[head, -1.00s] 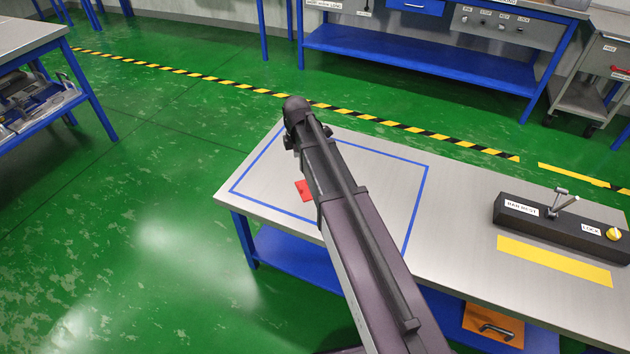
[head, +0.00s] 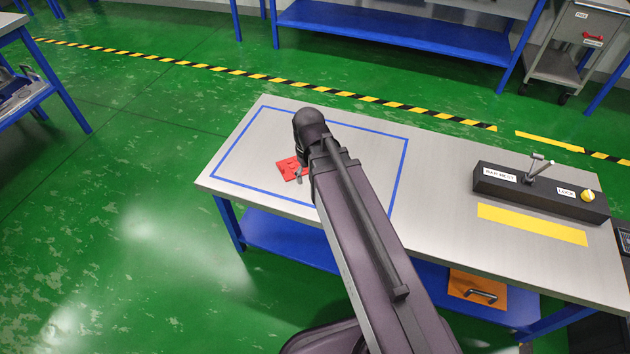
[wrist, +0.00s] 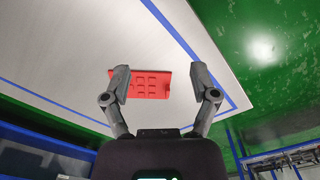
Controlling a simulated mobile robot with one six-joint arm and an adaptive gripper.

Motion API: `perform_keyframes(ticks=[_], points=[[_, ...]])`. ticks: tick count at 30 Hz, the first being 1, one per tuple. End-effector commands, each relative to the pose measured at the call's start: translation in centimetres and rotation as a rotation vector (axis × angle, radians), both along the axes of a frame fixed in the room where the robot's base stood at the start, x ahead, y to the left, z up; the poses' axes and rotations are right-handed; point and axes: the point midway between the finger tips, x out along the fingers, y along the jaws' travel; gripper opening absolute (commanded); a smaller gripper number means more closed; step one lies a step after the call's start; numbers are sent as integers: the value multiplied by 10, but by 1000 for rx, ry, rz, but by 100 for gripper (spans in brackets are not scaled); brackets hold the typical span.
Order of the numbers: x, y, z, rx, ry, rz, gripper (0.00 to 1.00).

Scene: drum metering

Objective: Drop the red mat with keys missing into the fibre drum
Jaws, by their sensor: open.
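The red mat (head: 289,168) lies flat on the bench inside the blue taped outline, partly hidden by my arm in the head view. In the wrist view the red mat (wrist: 150,84) shows several square key marks and lies between and beyond my fingers. My gripper (wrist: 163,82) is open, with its two fingers spread at either side of the mat and nothing held. In the head view the gripper is mostly hidden behind my arm; a fingertip (head: 299,177) shows by the mat. I cannot tell whether the fingers touch it. No fibre drum is in view.
The steel bench (head: 440,190) carries a black box with a lever (head: 540,190) and a yellow strip (head: 530,225) at right. An orange panel with a handle (head: 478,290) is below. Green floor (head: 130,170) is clear at left.

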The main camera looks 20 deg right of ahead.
Motion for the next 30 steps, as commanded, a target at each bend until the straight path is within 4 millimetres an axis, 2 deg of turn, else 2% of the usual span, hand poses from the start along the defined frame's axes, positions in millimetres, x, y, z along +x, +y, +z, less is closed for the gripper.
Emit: perform_keyframes(ticks=[1,6,17,18,20,23,26,30], points=[[-11,-2,0,0,0,-59,76],[-26,-6,0,0,0,-215,76],[-29,-7,0,0,0,-268,76],[-29,-7,0,0,0,-268,73],[-29,-7,0,0,0,-267,56],[-22,-6,1,0,0,-262,54],[-6,-2,2,0,0,-251,54],[34,7,4,0,0,-223,54]])
